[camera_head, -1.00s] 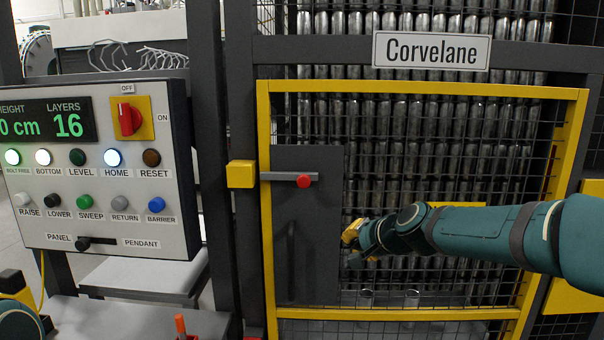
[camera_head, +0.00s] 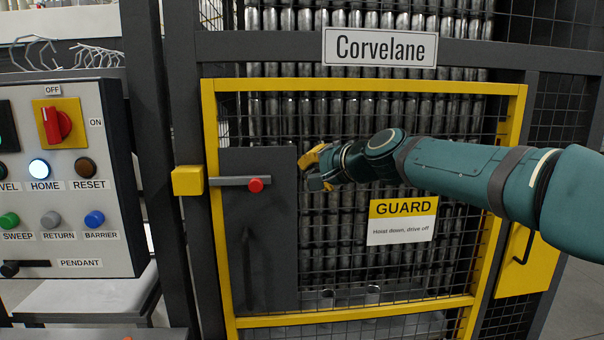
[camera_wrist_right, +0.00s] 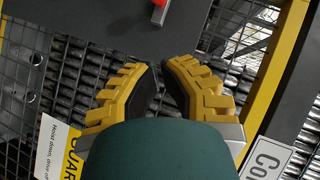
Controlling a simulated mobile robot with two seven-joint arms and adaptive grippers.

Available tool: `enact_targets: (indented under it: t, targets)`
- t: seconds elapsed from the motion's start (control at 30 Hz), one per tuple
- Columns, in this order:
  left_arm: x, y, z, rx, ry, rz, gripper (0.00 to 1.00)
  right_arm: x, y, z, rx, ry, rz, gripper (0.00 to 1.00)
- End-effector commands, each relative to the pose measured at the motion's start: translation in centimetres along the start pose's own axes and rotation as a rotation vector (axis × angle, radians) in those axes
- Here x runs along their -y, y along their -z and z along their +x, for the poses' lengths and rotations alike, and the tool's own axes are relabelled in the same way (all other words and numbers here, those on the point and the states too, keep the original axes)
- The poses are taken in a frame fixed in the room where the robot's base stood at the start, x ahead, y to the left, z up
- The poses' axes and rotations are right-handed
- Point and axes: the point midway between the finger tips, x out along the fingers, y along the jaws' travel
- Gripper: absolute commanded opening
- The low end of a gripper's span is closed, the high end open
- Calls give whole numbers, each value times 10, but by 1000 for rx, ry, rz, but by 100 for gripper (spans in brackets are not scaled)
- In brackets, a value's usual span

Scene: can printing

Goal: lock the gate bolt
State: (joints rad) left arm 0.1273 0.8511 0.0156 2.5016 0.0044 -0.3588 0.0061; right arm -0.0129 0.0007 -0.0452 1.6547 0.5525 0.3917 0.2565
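The gate bolt is a grey bar (camera_head: 230,181) with a red knob (camera_head: 256,185), lying level on the dark plate of the yellow-framed gate (camera_head: 365,84). Its left end stops just short of the yellow block (camera_head: 188,180) on the post, with a narrow gap. The red knob also shows at the top edge of the right wrist view (camera_wrist_right: 160,3). My right gripper (camera_head: 311,170) is right of the knob, apart from it, in front of the gate mesh. Its yellow fingers (camera_wrist_right: 158,70) are apart with nothing between them. My left gripper is out of view.
A control panel (camera_head: 62,235) with knobs and lights stands at the left. A dark handle (camera_head: 249,265) is on the plate below the bolt. A GUARD sign (camera_head: 402,221) hangs on the mesh below my right arm. A Corvelane sign (camera_head: 380,47) is above the gate.

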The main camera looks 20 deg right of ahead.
Motion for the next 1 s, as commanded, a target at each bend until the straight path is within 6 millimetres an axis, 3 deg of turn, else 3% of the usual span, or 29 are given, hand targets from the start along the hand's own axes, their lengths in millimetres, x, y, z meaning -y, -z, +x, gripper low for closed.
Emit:
enact_targets:
  t: [0.43,0.7,1.0]
  targets:
    - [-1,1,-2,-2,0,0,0,0,-4,86,4,-1,-1,0]
    - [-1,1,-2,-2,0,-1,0,0,-26,106,2,-1,0,0]
    - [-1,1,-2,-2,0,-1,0,-1,-29,109,0,-1,0,0]
